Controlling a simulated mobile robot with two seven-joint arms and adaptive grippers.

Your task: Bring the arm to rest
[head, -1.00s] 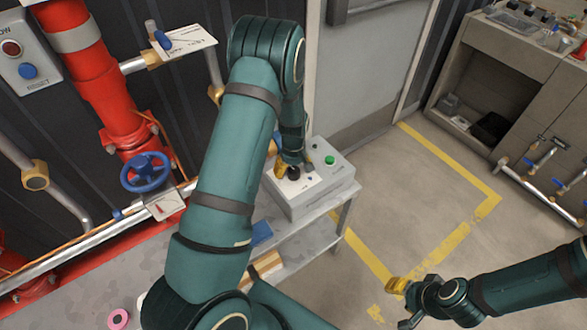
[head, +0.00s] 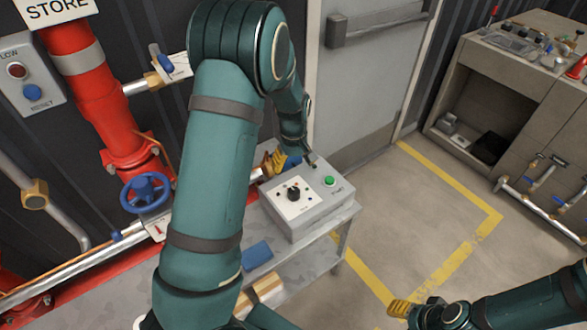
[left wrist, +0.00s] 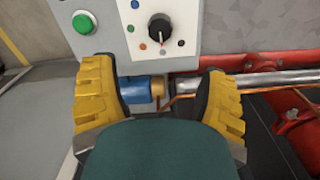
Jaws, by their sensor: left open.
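My left arm comes down across the head view, and its gripper (head: 276,163) is at the back left edge of a grey control box (head: 318,210). A green button (head: 329,181) sits beside the panel. My right gripper (head: 402,309) shows partly at the lower right, over the floor; its opening is unclear.
The box stands on a grey table (head: 318,244) with a blue item (head: 257,254) on it. A red pipe (head: 90,90) and blue handwheel (head: 146,192) are left of my left arm. A workbench (head: 500,90) is at the right. The floor between is free.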

